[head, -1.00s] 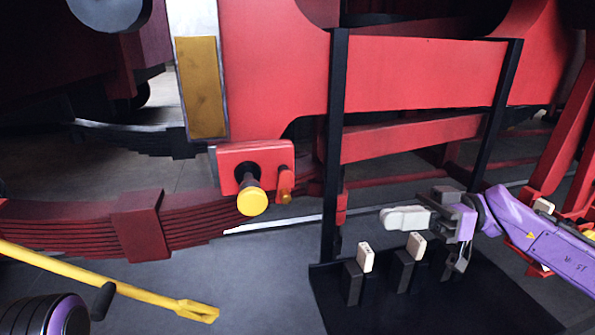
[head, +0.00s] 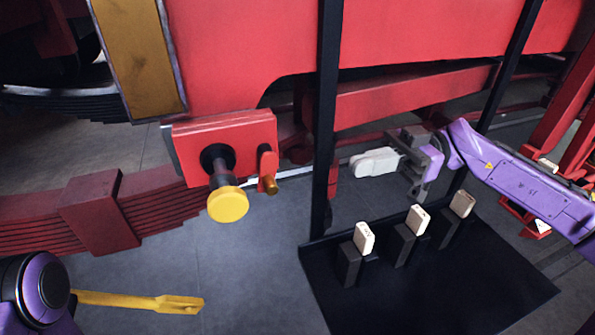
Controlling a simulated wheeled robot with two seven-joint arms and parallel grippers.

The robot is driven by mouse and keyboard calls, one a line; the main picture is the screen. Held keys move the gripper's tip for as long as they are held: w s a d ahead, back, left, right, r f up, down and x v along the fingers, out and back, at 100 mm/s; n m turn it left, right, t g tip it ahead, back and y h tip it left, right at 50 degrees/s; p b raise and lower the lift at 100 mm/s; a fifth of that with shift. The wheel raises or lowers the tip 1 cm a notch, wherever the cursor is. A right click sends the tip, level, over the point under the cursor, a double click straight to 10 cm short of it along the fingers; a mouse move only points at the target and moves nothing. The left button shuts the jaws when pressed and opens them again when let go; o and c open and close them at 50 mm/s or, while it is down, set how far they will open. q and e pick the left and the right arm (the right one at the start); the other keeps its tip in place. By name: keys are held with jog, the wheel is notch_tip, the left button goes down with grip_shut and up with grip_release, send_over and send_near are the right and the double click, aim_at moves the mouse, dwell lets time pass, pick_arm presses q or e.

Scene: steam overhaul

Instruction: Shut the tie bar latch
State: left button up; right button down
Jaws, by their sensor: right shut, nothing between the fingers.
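A red block (head: 240,128) on the engine frame carries a black pin with a yellow round knob (head: 228,204). At its right end hangs a small red latch lever (head: 267,165) with a brass handle (head: 271,186), its lower end pointing down; I take it for the tie bar latch. My right gripper (head: 358,165) has its white fingers shut and empty. It points left, just right of the black upright post in the picture, apart from the latch. My left arm link shows at the lower left; its gripper is out of view.
A black upright post (head: 323,130) stands between my right gripper and the latch in the picture. Below it is a black stand (head: 430,290) with several white-topped blocks. A yellow bar (head: 140,301) and a red leaf spring (head: 150,210) are at left.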

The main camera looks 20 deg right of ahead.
jog(key=p, duration=0.3)
send_near(276, 185)
jog(key=a, duration=0.5)
jog(key=shift+w+a+f, duration=0.15)
jog(key=shift+w+a, duration=0.05)
jog(key=shift+a, duration=0.2)
jog(key=shift+w+a+f, duration=0.15)
jog(key=shift+w+a, duration=0.05)
jog(key=shift+a, duration=0.2)
